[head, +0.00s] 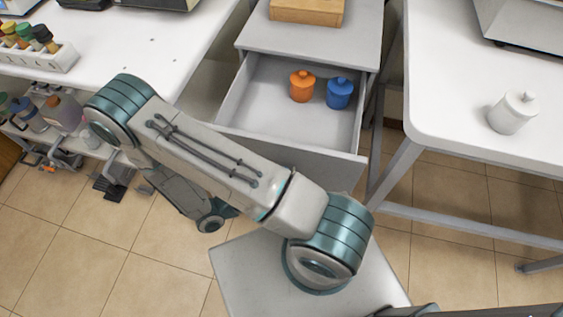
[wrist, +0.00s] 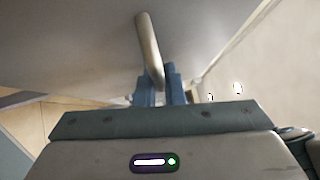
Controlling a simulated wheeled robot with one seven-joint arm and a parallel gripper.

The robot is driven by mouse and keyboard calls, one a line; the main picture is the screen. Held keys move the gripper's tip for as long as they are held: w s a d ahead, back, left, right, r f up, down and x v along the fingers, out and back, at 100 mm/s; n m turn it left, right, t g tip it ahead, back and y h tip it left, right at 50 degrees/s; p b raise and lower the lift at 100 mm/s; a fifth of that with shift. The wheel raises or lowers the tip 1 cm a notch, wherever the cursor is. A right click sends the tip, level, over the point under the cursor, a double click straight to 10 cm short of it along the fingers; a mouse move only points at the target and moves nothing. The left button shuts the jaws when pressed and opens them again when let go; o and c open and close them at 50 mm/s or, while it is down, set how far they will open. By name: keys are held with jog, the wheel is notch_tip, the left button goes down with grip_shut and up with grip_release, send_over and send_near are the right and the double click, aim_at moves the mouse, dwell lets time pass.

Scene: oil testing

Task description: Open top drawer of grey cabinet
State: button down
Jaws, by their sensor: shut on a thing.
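The grey cabinet (head: 262,36) stands at the top middle of the head view. Its top drawer (head: 262,92) is pulled well out, and its inside shows. An orange lidded jar (head: 302,87) and a blue lidded jar (head: 340,93) stand upright in the drawer. In the wrist view, my gripper (wrist: 162,82) is shut on the metal bar handle (wrist: 149,45) of the drawer front. In the head view, my arm hides the handle and my fingertips.
A white table with a bottle rack (head: 38,58) is at left. A white table (head: 470,110) at right carries a white jar (head: 512,112). A wooden box (head: 307,12) sits on the cabinet. Tiled floor shows below the tables.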

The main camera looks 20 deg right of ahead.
jog(key=shift+s+a, duration=0.15)
jog(key=c, duration=1.5)
grip_release()
jog(key=shift+c, duration=0.2)
jog(key=s+a+f+b, duration=0.1)
jog(key=a+f, duration=0.1)
jog(key=a, duration=1.1)
jog(key=shift+s+a+b, duration=0.2)
jog(key=shift+a+b, duration=0.1)
jog(key=shift+r, duration=0.15)
